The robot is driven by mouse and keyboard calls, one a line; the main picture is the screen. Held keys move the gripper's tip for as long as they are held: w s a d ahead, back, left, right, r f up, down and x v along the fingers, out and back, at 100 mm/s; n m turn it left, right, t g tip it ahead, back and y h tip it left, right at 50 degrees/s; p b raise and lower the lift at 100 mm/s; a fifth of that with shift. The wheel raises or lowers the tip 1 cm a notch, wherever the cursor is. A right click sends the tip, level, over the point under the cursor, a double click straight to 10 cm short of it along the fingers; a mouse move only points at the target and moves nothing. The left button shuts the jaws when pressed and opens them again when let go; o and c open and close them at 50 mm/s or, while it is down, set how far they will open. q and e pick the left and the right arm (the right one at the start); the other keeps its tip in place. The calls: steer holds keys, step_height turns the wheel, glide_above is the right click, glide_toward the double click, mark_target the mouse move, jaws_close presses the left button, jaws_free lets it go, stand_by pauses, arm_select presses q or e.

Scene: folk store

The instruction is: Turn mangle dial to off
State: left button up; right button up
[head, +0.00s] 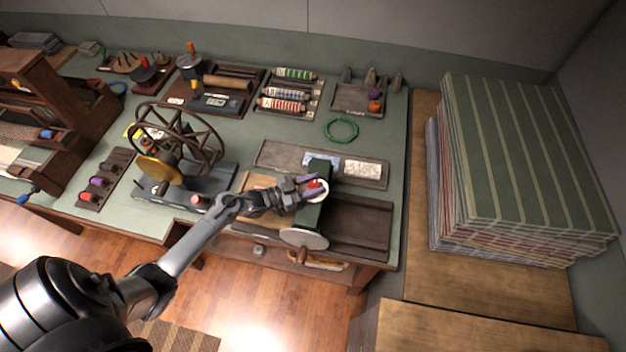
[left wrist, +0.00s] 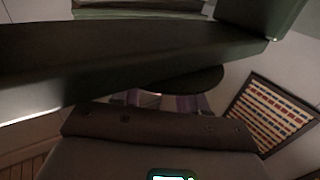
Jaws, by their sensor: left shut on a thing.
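The mangle (head: 316,219) is a dark green machine at the front right of the green-topped bench, with a grey disc (head: 303,238) and a wooden handle at its front. Its dial (head: 322,190) is a white round with a red part, on the mangle's upper side. My left gripper (head: 309,187) reaches in from the left and is shut on the dial, its purple fingers partly covering it. In the left wrist view the purple fingers (left wrist: 172,103) meet a dark rounded shape; the dial's markings are hidden. My right gripper is in neither view.
A spoked wheel (head: 178,135) stands left of the arm. A grey tray (head: 272,154) lies behind the mangle, with a green ring (head: 341,130) beyond it. A tall stack of striped cloth (head: 520,165) stands on the wooden surface at right.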

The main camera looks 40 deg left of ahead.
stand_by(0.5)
arm_select(q)
steer(key=o, duration=0.9)
steer(key=shift+s+a+f, duration=0.1)
steer(key=shift+s+a, duration=0.1)
steer(key=shift+s, duration=0.2)
steer(key=b+v, duration=0.1)
steer(key=v, duration=0.9)
steer(key=shift+d, duration=0.1)
